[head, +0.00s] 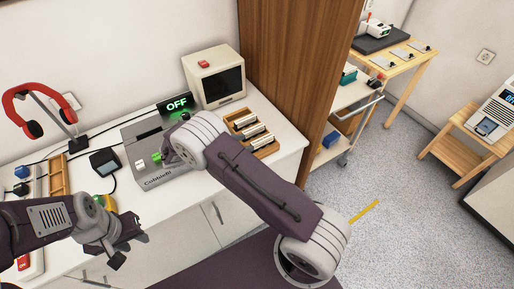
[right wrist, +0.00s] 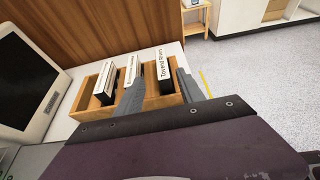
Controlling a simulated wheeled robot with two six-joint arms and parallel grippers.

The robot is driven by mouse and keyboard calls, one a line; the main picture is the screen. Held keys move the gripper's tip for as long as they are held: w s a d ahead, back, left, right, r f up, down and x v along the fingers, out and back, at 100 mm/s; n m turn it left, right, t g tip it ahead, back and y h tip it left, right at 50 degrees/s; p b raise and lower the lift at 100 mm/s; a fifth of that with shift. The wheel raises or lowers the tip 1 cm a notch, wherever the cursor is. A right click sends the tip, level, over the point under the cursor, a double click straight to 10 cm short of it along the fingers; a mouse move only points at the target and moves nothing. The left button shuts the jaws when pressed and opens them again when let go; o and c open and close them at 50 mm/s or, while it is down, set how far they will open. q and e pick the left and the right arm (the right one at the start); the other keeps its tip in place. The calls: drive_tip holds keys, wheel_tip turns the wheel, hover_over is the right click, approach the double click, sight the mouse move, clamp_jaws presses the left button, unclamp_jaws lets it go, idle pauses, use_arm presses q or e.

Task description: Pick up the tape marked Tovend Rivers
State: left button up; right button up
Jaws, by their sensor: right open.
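The tape marked Tovend Rivers (right wrist: 160,72) stands in a wooden rack (right wrist: 90,104) in the right wrist view, the rightmost of three tapes. Its white label is readable. The rack also shows in the head view (head: 267,150), right of the grey player. My right gripper (right wrist: 160,88) is open and empty, and the tape appears between its grey fingers in the picture; the gap in depth is unclear. In the head view my right wrist hides most of that gripper. My left gripper (head: 128,243) hangs at the lower left, holding nothing that I can see.
A grey player (head: 142,132) with an OFF sign (head: 175,105) stands left of the rack. A beige monitor (head: 215,75) stands behind. A brown wooden panel (head: 290,60) rises at the right. Red headphones (head: 38,105) hang on a stand at left.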

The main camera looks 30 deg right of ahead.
sight(260, 140)
drive_tip(key=x, duration=0.2)
drive_tip(key=shift+s+d, duration=0.2)
drive_tip(key=shift+d, duration=0.2)
drive_tip(key=x, duration=0.6)
drive_tip(key=shift+s+d+r+p, duration=0.1)
drive_tip(key=shift+r+p, duration=0.05)
drive_tip(key=shift+p, duration=0.25)
clamp_jaws()
